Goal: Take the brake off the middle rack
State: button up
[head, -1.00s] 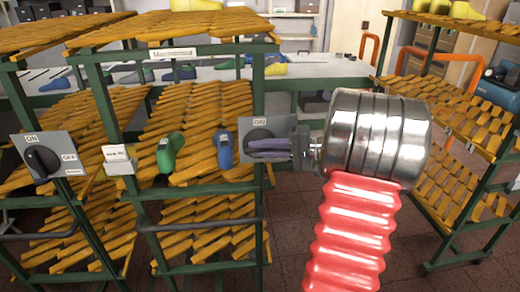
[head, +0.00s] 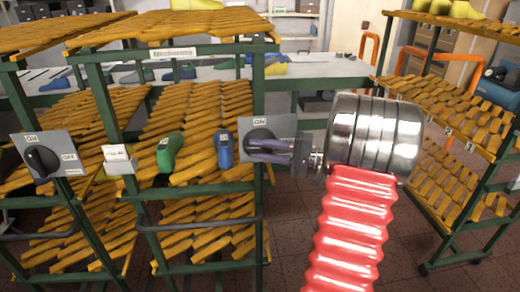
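The middle rack (head: 213,50) is a green frame with yellow-orange slatted shelves. A grey brake panel (head: 284,124) sits on its right post, with a label reading ON above a dark knob (head: 262,133). My gripper (head: 253,150) is in front of the panel, its purple-grey fingers pointing left across the lower part of the knob. The fingers hide that part of the knob. I cannot tell whether they touch it or are closed on it.
A green last (head: 169,152) and a blue last (head: 223,150) sit on the middle rack's shelf near a white card (head: 117,158). The left rack has its own brake panel (head: 62,147). Another rack (head: 440,100) stands at right. Floor shows between the racks.

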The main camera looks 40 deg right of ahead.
jog(key=shift+o, duration=1.1)
jog(key=shift+r, duration=0.1)
jog(key=shift+d, duration=0.1)
jog(key=v, duration=1.3)
jog(key=shift+s+d, duration=0.2)
jog(key=shift+s, duration=0.15)
